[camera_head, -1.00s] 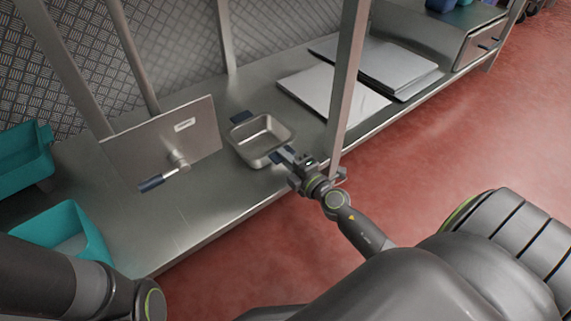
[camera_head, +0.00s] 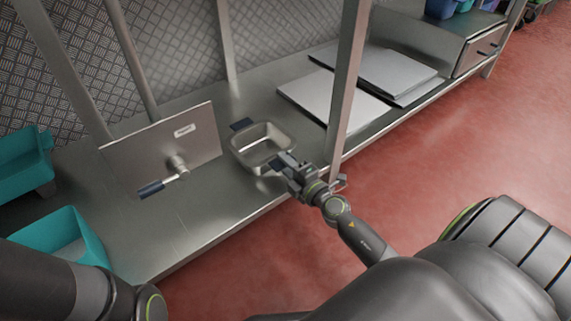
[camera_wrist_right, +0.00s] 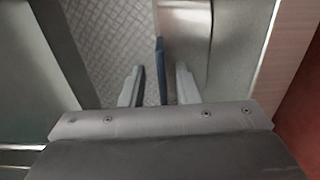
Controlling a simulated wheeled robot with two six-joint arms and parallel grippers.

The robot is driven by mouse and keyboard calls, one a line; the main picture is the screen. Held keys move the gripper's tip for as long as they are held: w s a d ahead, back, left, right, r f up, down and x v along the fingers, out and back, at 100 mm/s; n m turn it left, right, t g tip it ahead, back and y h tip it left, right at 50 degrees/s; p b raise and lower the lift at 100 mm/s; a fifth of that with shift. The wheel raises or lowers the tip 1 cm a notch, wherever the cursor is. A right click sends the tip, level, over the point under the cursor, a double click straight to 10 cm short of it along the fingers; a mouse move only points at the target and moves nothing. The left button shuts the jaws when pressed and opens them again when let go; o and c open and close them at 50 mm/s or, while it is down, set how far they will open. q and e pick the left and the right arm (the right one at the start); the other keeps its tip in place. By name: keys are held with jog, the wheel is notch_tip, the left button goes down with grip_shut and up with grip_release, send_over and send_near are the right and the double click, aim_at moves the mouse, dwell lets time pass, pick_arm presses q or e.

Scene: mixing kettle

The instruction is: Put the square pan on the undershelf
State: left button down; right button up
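The square pan (camera_head: 263,150) is a small metal pan with dark blue handles on two opposite sides. It appears to sit level on the steel undershelf (camera_head: 205,210), near the shelf's front edge. My right gripper (camera_head: 287,162) is at the pan's near handle. In the right wrist view its two fingers (camera_wrist_right: 160,88) stand apart, with the dark blue handle (camera_wrist_right: 160,52) between them and a visible gap on each side. Part of the pan's metal (camera_wrist_right: 186,32) shows there too. My left gripper is out of view; only part of my left arm shows.
An upright metal panel (camera_head: 130,155) with a blue-gripped handle stands left of the pan. Teal bins (camera_head: 85,238) are at the far left. A shelf post (camera_head: 346,85) rises close right of my gripper. Flat sheets (camera_head: 330,95) lie farther right. Bare shelf lies front-left.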

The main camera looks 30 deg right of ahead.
jog(key=s+d+b, duration=0.1)
jog(key=s+b, duration=0.2)
jog(key=s, duration=0.9)
